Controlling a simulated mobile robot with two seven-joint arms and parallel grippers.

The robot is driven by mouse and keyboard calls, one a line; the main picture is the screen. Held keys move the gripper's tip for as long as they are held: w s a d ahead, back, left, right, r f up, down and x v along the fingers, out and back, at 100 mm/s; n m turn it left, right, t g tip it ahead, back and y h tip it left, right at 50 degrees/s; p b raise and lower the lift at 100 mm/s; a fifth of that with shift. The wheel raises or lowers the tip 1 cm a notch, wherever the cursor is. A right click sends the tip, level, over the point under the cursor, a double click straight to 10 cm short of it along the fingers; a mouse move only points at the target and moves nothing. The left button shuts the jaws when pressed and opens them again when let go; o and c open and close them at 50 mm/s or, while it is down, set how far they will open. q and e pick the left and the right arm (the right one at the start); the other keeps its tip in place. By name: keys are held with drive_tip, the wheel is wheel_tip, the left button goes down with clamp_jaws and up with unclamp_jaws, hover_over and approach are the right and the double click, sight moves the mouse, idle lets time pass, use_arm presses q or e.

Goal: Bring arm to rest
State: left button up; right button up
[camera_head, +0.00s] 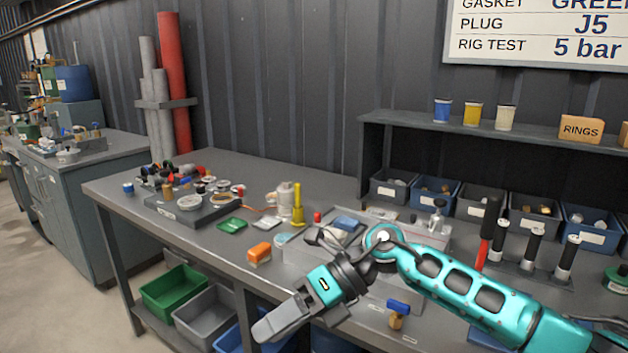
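My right arm comes in from the lower right in teal and black and reaches left over the front of the grey workbench (240,172). My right gripper (264,331) points down and left, in front of the bench's front edge and above the bins below. Its grey fingers appear together with no visible gap, and nothing shows between them. It is apart from the items on the bench. My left gripper and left arm are not in this view.
A red-handled hammer (487,232) stands behind my arm. A green bin (173,290) and grey bin (206,316) sit below.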

drive_tip(key=s+a+r+m+t+y, duration=0.2)
drive_tip(key=a+m+t+y, duration=0.15)
drive_tip(key=m+y, duration=0.4)
drive_tip(key=s+d+f+m+t+h, duration=0.1)
drive_tip(key=d+f+m+t+h, duration=0.7)
drive_tip(key=m, duration=0.8)
drive_tip(key=s+d+f+m+t+h, duration=0.1)
drive_tip(key=d+f+m+t+h, duration=0.6)
drive_tip(key=d+f+m, duration=0.6)
drive_tip(key=s+d+f+m+g+h, duration=0.1)
drive_tip(key=s+d+f+m+g, duration=0.1)
drive_tip(key=s, duration=0.3)
drive_tip(key=s+d+f+m+g+h, duration=0.1)
drive_tip(key=s+d+f+m, duration=0.1)
drive_tip(key=s+f+m, duration=0.3)
drive_tip(key=shift+s+d+g, duration=0.25)
drive_tip(key=shift+d+g, duration=0.1)
drive_tip(key=shift+d, duration=0.05)
